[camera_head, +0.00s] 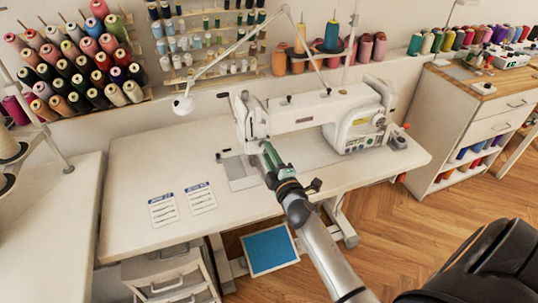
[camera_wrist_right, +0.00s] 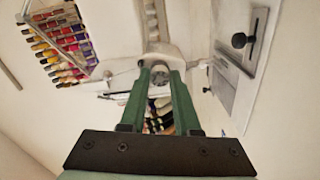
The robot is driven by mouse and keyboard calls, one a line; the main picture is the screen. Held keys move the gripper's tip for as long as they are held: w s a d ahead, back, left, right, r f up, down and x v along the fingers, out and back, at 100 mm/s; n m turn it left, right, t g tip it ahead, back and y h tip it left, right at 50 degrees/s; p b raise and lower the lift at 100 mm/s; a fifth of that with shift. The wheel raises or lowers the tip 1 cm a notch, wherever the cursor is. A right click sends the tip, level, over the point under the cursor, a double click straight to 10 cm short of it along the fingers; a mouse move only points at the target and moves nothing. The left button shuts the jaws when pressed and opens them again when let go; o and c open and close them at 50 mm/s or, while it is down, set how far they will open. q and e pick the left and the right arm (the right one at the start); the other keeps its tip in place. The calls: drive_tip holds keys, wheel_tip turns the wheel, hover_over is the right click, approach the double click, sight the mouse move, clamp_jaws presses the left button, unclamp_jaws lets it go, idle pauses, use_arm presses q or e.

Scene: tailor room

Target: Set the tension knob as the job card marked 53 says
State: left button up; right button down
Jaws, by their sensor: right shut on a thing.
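The white sewing machine (camera_head: 310,113) stands on a white table. My right gripper (camera_head: 267,148) reaches its left end, at the front of the sewing head. In the right wrist view the two green fingers (camera_wrist_right: 160,74) are shut on a small round grey knob (camera_wrist_right: 160,77) on the white machine head. The knob is hidden behind the gripper in the head view. Two job cards, the left one (camera_head: 163,210) and the right one (camera_head: 201,197), lie flat on the table's left part. Their print is too small to read surely. My left gripper is out of view.
A white lamp arm (camera_head: 237,45) hangs over the table's back left. Thread racks (camera_head: 75,62) fill the wall behind. The white table (camera_head: 135,165) is clear around the cards. A drawer cabinet (camera_head: 480,115) stands at the right.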

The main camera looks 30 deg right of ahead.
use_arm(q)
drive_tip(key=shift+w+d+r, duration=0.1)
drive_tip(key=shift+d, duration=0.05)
use_arm(e)
drive_tip(key=shift+r+n, duration=0.15)
drive_tip(key=shift+n, duration=0.35)
drive_tip(key=c, duration=0.6)
unclamp_jaws()
drive_tip(key=shift+c, duration=0.2)
drive_tip(key=shift+f, duration=0.2)
